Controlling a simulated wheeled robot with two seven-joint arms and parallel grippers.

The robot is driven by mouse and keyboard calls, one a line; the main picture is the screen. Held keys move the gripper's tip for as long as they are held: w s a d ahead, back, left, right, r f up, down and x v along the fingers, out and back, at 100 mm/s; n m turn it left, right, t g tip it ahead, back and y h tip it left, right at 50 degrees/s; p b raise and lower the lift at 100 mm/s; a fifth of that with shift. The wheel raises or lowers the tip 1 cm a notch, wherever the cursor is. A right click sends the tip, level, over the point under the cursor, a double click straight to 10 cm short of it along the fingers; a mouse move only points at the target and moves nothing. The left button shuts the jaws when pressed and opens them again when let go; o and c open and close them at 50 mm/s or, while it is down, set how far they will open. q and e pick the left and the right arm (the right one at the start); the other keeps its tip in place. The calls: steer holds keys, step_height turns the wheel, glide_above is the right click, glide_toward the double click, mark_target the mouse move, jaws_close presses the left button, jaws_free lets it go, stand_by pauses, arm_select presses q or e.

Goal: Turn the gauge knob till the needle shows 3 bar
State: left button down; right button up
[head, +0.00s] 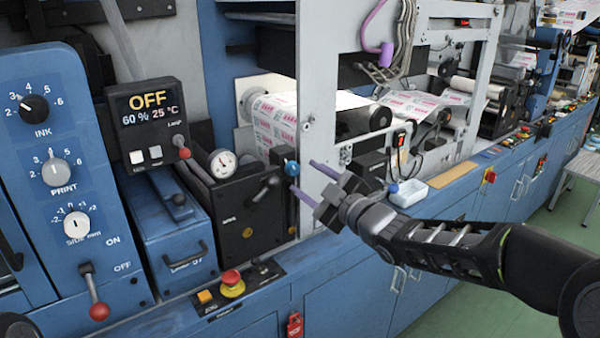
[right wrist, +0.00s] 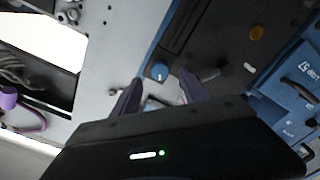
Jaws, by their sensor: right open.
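The round white gauge (head: 222,163) stands on the dark unit left of the knob. Its needle is too small to read. The small blue knob (head: 291,168) is on the right end of that unit and also shows in the right wrist view (right wrist: 159,72). My right gripper (head: 302,176) is open, with its two purple fingers pointing at the knob. In the right wrist view the knob appears between the fingertips (right wrist: 160,78). I cannot tell whether a finger touches it. My left gripper is not in view.
A black lever (head: 266,188) sticks out just left of the knob. A red emergency button (head: 231,279) and a white tray (head: 408,194) are on the ledge. A display (head: 148,115) reads OFF.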

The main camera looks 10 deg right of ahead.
mark_target(295, 170)
steer(key=shift+x, duration=1.85)
jaws_close()
